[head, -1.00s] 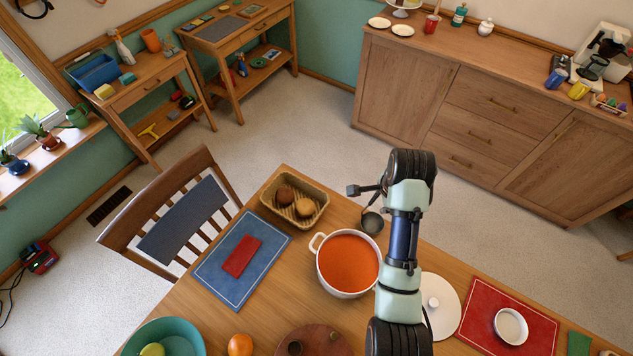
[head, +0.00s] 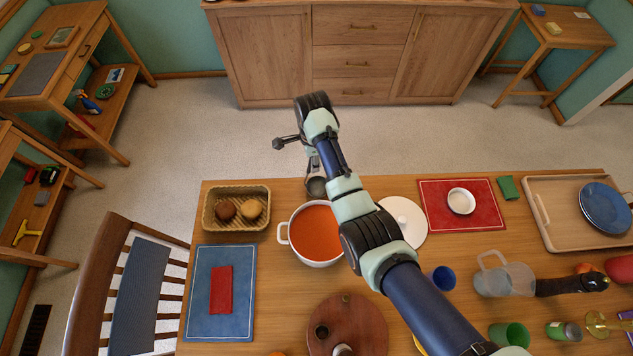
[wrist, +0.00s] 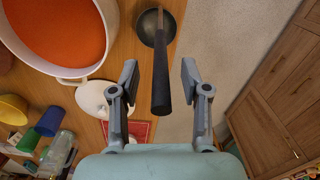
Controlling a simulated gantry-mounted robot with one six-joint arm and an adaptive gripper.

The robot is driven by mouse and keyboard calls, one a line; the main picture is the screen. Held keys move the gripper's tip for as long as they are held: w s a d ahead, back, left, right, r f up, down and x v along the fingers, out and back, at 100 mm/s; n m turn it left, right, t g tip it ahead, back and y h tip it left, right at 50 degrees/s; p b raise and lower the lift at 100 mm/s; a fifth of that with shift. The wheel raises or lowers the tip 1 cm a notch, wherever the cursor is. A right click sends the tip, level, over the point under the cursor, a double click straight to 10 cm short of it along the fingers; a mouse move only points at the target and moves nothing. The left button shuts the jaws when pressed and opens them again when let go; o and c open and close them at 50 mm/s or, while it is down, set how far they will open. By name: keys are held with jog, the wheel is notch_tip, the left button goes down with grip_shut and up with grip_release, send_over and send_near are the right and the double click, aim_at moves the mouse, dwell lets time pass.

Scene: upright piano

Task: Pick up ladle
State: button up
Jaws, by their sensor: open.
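The ladle has a round grey metal bowl (head: 316,187) at the table's far edge, just beyond the white pot (head: 318,262) of orange soup. In the wrist view its black handle (wrist: 161,85) points toward my gripper (wrist: 159,72), with the ladle's bowl at the top. My gripper is open, one finger on each side of the handle in the picture, with gaps on both sides. I cannot tell how far the handle reaches in depth between the fingers. In the head view my arm hides most of the handle and the fingertips.
The soup pot stands close by; it also shows in the wrist view (wrist: 75,72). A white lid (head: 410,225) lies right of the pot, and a bread basket (head: 222,222) stands left. Open floor (head: 200,120) lies between the table and the wooden sideboard (head: 264,60).

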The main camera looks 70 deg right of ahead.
jog(key=shift+f, duration=0.45)
grip_shut()
jog(key=shift+r, duration=0.1)
